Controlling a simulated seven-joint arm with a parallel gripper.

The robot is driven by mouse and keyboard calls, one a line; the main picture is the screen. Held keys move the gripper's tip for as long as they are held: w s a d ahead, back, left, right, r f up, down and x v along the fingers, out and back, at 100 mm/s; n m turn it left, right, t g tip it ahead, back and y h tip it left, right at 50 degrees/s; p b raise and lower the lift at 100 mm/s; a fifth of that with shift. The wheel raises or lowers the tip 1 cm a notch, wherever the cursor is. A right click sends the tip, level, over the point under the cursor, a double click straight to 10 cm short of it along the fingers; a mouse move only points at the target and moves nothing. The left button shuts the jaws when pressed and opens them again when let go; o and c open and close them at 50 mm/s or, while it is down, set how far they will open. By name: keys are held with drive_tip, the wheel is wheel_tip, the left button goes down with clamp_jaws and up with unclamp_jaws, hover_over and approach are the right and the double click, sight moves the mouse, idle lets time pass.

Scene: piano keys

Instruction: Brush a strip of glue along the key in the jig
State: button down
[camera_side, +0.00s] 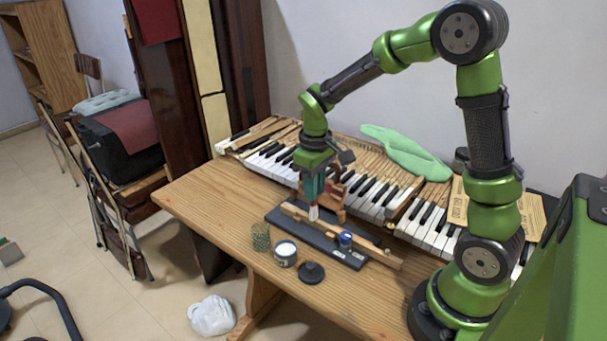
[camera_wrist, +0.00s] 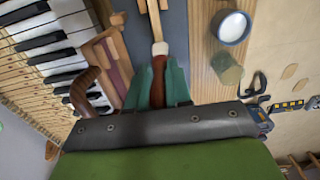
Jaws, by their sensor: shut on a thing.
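My gripper (camera_side: 314,190) is shut on a brush, over the jig. The brush points down; its pale bristles (camera_side: 314,213) are at the wooden key (camera_side: 340,236), and I cannot tell whether they touch it. The key lies along the dark jig base (camera_side: 322,245). In the wrist view, the brush's brown handle (camera_wrist: 158,76) is between the green fingers, and its bristles (camera_wrist: 160,48) line up with the key (camera_wrist: 154,20). An open glue pot (camera_side: 286,253) with white contents stands in front of the jig; it also shows in the wrist view (camera_wrist: 233,27). No glue strip can be made out on the key.
A dark round lid (camera_side: 311,272) and a greenish mesh cup (camera_side: 261,237) stand near the pot. The piano keyboard (camera_side: 375,195) and a green cloth-like piece (camera_side: 405,152) lie behind. The front left table is clear.

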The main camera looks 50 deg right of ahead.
drive_tip(key=shift+s+f, duration=0.1)
drive_tip(key=shift+s, duration=2.35)
drive_tip(key=shift+w+r, duration=0.2)
drive_tip(key=shift+w, duration=1.65)
drive_tip(key=shift+w+f, duration=0.15)
drive_tip(key=shift+w, duration=5.15)
wheel_tip(320, 180, up, 6)
drive_tip(key=shift+d, duration=0.1)
wheel_tip(320, 180, up, 3)
